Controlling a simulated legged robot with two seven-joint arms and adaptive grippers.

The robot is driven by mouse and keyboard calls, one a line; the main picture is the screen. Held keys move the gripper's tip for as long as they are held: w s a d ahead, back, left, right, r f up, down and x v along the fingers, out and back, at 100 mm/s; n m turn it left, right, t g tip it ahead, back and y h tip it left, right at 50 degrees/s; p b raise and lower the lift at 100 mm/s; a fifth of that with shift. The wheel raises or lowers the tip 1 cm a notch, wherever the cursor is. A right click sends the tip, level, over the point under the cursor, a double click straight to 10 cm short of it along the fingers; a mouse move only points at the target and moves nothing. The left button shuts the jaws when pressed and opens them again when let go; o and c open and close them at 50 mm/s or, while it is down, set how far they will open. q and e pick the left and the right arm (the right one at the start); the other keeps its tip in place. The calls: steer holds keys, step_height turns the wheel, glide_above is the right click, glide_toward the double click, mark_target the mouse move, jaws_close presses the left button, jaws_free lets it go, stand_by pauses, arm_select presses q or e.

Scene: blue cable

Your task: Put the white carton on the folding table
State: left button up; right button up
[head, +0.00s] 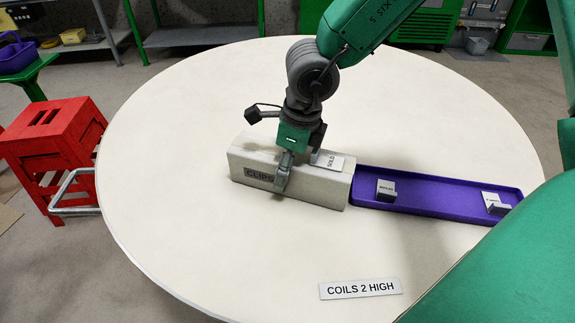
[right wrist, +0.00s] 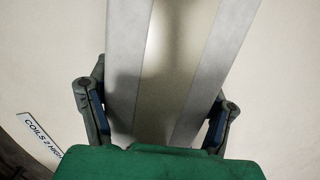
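The white carton (head: 320,189) is a long off-white box marked CLIPS, lying on the round cream table (head: 180,120). It also fills the middle of the right wrist view (right wrist: 165,60). My right gripper (head: 298,172) comes down from above and straddles the carton's width, one finger on the front face and the other behind. In the right wrist view its fingers (right wrist: 157,115) lie against both long sides; the fingertips are hidden. No gap shows between carton and table. My left gripper is not in view. I cannot tell whether the round table is the folding table.
A purple tray (head: 430,203) with small grey blocks (head: 386,190) sits against the carton's right end. A COILS 2 HIGH sign (head: 360,289) lies near the front. A red stool (head: 55,150) stands left of the table. The table's left side is clear.

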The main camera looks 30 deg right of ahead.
steer(key=shift+o, duration=0.3)
steer(key=shift+d, duration=0.15)
steer(key=shift+a+r, duration=0.2)
steer(key=shift+a, duration=0.15)
steer(key=r+p, duration=0.1)
steer(key=r, duration=0.1)
steer(key=r+p, duration=0.1)
steer(key=r, duration=0.1)
steer(key=shift+s+a+r, duration=0.15)
steer(key=shift+s, duration=0.05)
steer(key=r+p, duration=0.1)
steer(key=r, duration=0.1)
steer(key=d+r+p, duration=0.1)
steer(key=r, duration=0.1)
steer(key=s+d+r+p, duration=0.1)
steer(key=r, duration=0.1)
steer(key=shift+r, duration=0.35)
steer(key=shift+a+r, duration=0.3)
steer(key=shift+a, duration=0.2)
steer(key=shift+d, duration=0.3)
